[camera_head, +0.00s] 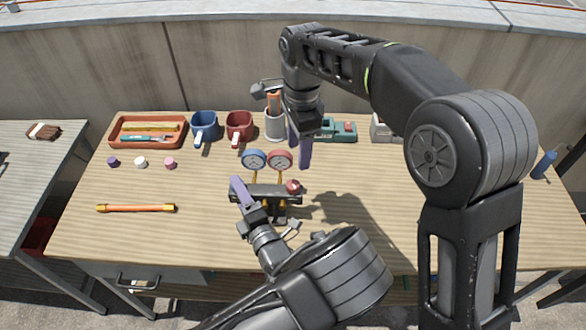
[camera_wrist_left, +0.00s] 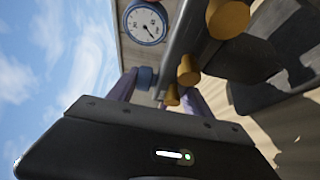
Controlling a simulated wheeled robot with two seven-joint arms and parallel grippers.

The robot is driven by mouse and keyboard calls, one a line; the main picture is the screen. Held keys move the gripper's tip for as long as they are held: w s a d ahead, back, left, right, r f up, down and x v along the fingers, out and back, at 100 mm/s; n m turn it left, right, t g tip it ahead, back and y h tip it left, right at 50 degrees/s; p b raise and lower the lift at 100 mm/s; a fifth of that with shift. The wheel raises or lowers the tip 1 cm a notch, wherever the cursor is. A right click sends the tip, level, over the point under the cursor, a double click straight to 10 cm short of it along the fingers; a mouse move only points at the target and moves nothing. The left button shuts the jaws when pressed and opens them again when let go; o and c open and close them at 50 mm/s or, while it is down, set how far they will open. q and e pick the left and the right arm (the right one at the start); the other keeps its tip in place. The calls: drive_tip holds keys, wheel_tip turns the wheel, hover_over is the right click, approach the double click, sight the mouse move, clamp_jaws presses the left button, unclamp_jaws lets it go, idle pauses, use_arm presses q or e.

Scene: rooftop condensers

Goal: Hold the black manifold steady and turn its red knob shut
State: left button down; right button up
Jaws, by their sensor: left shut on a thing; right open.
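The black manifold (camera_head: 268,191) lies on the wooden bench, with a blue gauge (camera_head: 254,160), a red gauge (camera_head: 280,160) and brass fittings. Its red knob (camera_head: 293,187) is at the right end. My left gripper (camera_head: 245,194) is shut on the manifold's left part; its fingers partly hide that end. The left wrist view shows the manifold bar (camera_wrist_left: 187,45), the blue gauge (camera_wrist_left: 145,23) and a blue knob (camera_wrist_left: 146,77) close to the purple fingers. My right gripper (camera_head: 301,143) is open and empty, above and behind the red knob, apart from it.
Behind stand an orange tray (camera_head: 113,139), a blue mug (camera_head: 205,122), a red mug (camera_head: 239,122), a grey cup (camera_head: 275,133) and a green-and-red item (camera_head: 345,130). Small caps (camera_head: 140,162) and an orange rod (camera_head: 136,208) lie left. The bench is clear right of the manifold.

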sight(293, 184)
drive_tip(key=n, duration=0.9)
drive_tip(key=a+n, duration=0.1)
drive_tip(key=n, duration=1.7)
drive_tip(key=shift+s+a+r, duration=0.15)
drive_tip(key=shift+s+r, duration=0.05)
drive_tip(key=shift+r, duration=0.15)
wheel_tip(293, 184, down, 12)
clamp_jaws()
